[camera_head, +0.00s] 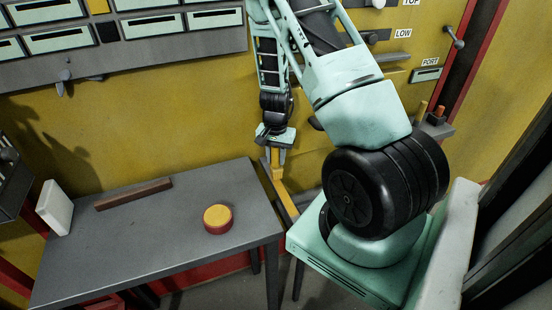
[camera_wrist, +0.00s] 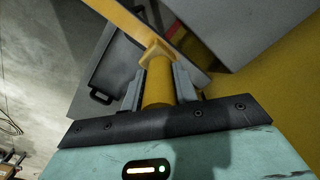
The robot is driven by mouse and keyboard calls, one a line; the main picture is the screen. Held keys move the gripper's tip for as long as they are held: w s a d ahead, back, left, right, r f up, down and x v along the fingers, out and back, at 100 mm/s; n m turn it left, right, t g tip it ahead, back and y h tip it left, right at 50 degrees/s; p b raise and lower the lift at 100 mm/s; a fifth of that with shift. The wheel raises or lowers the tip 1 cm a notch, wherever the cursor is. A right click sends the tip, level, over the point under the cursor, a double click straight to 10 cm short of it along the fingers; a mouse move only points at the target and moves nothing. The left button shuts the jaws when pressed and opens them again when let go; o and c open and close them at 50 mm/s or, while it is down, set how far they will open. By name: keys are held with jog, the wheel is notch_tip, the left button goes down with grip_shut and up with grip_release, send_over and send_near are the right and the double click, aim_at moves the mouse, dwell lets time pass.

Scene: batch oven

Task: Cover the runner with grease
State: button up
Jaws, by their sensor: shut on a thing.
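My gripper (camera_head: 277,158) points down beyond the right end of the grey table. It is shut on a yellow round handle (camera_wrist: 158,82), with one grey finger on each side. The handle meets a long yellow bar (camera_wrist: 140,28), which also slopes down to the right in the head view (camera_head: 288,203). I cannot tell what the bar belongs to. A round tin (camera_head: 217,219), yellow on top and red on the side, stands on the table. A narrow reddish-brown bar (camera_head: 134,193) lies near the table's back edge. I cannot tell for sure which thing is the runner.
The grey table (camera_head: 150,252) has bare room in its middle and front. A white block (camera_head: 55,208) leans at its left end. A yellow wall with a drawer panel (camera_head: 70,38) stands behind. A small ledge (camera_head: 436,130) with upright items is at the right.

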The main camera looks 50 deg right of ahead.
jog(key=shift+r+p, duration=1.75)
jog(key=shift+r, duration=0.85)
